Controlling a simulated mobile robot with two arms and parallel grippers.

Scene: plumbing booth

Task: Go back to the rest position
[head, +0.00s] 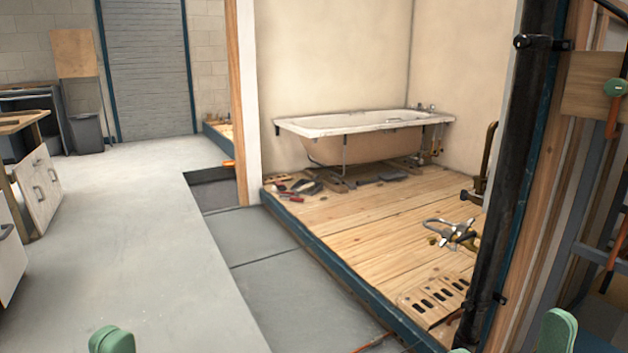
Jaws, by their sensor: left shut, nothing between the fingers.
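My left gripper (112,341) shows at the bottom edge on the left as rounded green fingertips held together, with nothing between them. The rest of it is cut off by the frame. A similar rounded green part (557,332) shows at the bottom right, apparently my right gripper. Most of it is out of frame, and I cannot tell whether its fingers are open or shut.
A raised wooden floor (385,215) carries a white bathtub (365,123), pipe fittings (453,233) and scattered tools (296,189). A black vertical pipe (512,180) stands close on the right. White cabinets (42,190) stand at left. The grey floor (130,240) between is clear.

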